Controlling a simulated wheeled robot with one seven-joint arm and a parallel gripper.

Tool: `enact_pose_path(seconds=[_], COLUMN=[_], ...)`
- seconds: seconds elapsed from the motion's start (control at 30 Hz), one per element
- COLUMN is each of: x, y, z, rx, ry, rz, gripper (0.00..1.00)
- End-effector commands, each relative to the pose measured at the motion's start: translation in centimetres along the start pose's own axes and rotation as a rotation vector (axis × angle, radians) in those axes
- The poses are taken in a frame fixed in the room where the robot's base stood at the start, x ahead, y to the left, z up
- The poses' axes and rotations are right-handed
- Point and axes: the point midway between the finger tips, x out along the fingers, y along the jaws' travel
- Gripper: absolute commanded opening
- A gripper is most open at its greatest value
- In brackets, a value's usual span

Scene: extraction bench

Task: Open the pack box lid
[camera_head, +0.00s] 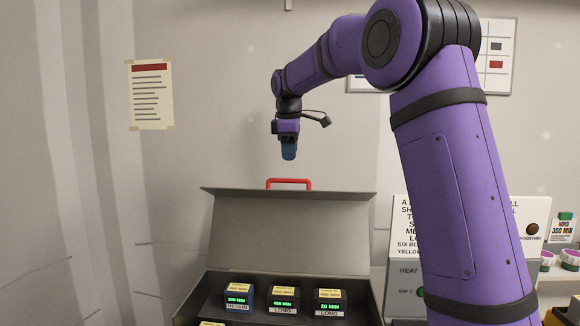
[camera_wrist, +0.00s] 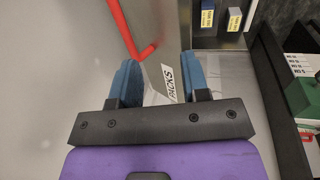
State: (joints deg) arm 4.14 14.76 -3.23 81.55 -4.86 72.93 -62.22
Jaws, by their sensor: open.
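The grey pack box (camera_head: 215,297) stands on the bench in the head view. Its lid (camera_head: 290,232) is raised and tilted back, with a red handle (camera_head: 289,181) on its top edge. The box holds several dark packs (camera_head: 283,300) with green displays and labels such as MEDIUM and LONG. My gripper (camera_head: 289,150) points down above the handle, apart from it. In the wrist view my gripper (camera_wrist: 157,72) is open, its blue fingers spread with nothing held. The red handle (camera_wrist: 122,28) lies ahead of the left finger, and a PACKS label (camera_wrist: 169,84) shows between the fingers.
A white sign board (camera_head: 402,235) and a HEAT panel (camera_head: 407,275) stand right of the box, partly hidden by my arm. A notice (camera_head: 151,95) hangs on the wall. The space left of the box looks clear.

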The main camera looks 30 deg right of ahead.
Motion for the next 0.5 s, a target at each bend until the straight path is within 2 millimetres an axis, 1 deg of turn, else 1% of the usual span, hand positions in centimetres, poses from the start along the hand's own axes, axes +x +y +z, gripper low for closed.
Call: enact_pose_path(seconds=[0.03,0.2,0.5], x=[-0.7,-2.0,-2.2], y=[0.1,0.0,0.0], z=[0.0,0.0,0.0], rx=[0.000,0.000,0.000], ry=[0.001,0.001,0.000], rz=[0.003,0.001,0.000], gripper=[0.42,0.42,0.42])
